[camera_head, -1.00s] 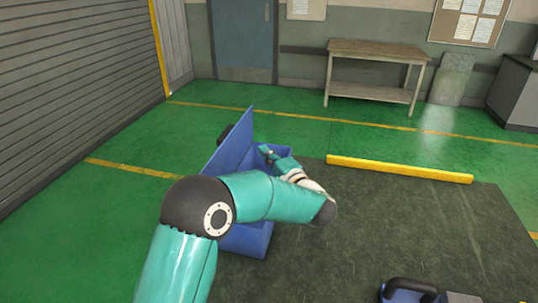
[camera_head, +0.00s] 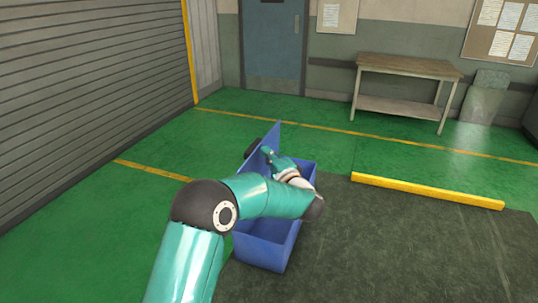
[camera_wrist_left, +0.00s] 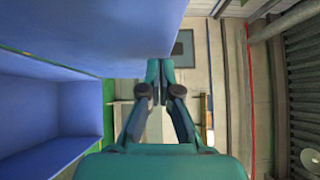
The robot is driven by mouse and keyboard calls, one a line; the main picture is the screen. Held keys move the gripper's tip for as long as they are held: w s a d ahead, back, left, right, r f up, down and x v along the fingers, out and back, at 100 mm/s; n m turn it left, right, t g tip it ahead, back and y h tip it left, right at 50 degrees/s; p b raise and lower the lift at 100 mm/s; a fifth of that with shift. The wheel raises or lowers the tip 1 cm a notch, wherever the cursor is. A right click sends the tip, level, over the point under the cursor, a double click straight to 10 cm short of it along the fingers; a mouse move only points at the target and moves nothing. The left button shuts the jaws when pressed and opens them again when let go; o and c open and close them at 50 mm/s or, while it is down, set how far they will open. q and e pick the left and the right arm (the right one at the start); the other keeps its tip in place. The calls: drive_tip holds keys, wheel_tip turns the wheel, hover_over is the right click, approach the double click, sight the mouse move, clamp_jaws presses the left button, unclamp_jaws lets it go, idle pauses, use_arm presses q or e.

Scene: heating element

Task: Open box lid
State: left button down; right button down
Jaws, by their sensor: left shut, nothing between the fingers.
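A blue box (camera_head: 264,254) stands on the floor in the middle of the head view, its inside partly showing. Its lid (camera_head: 268,139) stands up steeply along the left side, away from the opening. My left gripper (camera_head: 266,152) is shut and empty, at the inner face of the lid above the box. In the left wrist view the closed fingertips (camera_wrist_left: 159,64) are at the edge of the lid (camera_wrist_left: 100,30), with the box's interior (camera_wrist_left: 50,110) at left. I cannot tell whether they touch the lid. My left arm hides part of the box. My right gripper is out of view.
A yellow floor bar (camera_head: 427,191) lies to the right of the box on the edge of a dark mat (camera_head: 400,240). A wooden table (camera_head: 408,67) stands by the back wall. A roller shutter (camera_head: 90,80) is at left. Green floor around the box is clear.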

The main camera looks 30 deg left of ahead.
sight(257, 151)
use_arm(q)
drive_tip(key=shift+s+a+r+n+g+h+p, duration=0.3)
drive_tip(key=shift+a+p, duration=0.4)
drive_tip(key=shift+p, duration=0.6)
drive_tip(key=shift+s+a+r+n+h+p, duration=0.1)
drive_tip(key=shift+a+r+n+h+p, duration=0.35)
drive_tip(key=shift+p, duration=0.8)
drive_tip(key=shift+a+f, duration=0.3)
drive_tip(key=shift+a, duration=0.1)
drive_tip(key=shift+f+h, duration=0.25)
